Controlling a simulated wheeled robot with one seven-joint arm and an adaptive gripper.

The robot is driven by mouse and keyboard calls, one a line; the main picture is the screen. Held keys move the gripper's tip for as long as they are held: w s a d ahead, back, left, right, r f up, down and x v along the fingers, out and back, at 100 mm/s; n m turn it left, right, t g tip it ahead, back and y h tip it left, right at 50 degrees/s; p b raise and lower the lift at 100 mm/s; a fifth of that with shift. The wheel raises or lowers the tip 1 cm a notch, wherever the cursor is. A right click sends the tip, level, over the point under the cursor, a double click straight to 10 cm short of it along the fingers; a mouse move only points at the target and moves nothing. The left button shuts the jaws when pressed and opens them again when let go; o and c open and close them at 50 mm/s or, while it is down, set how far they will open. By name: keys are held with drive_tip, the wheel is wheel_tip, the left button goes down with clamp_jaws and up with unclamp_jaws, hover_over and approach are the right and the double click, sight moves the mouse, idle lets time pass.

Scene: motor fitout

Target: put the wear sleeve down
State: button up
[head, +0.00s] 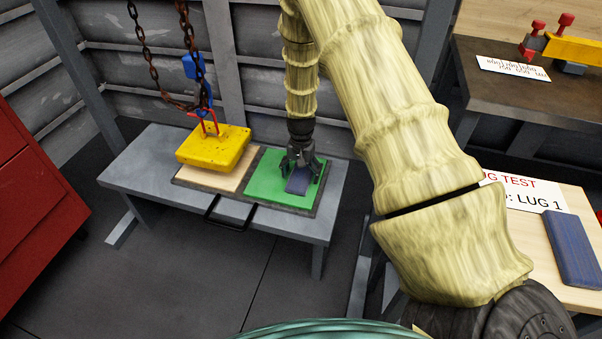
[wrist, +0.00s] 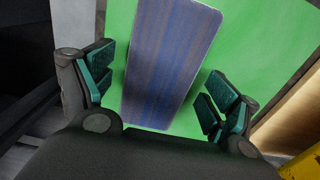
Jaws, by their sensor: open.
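The wear sleeve looks to be the dark blue striped slab (head: 298,181) lying on the green pad (head: 262,176) of the grey bench. It also shows in the wrist view (wrist: 167,62), lying flat between my spread fingers, on the green surface (wrist: 120,28). My gripper (head: 301,168) is open above the slab, pointing down. In the wrist view my gripper (wrist: 162,98) has a clear gap between each finger and the slab's sides.
A yellow block (head: 213,148) hangs on rusty chains or rests over the beige pad (head: 222,181), left of the green pad. The grey bench (head: 150,175) has a black handle in front. Another blue slab (head: 572,248) lies on the right table. A red cabinet (head: 30,190) stands left.

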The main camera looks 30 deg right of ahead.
sight(301, 175)
drive_tip(key=shift+r, duration=0.1)
wheel_tip(301, 175, up, 12)
drive_tip(key=p, duration=0.2)
idle(0.4)
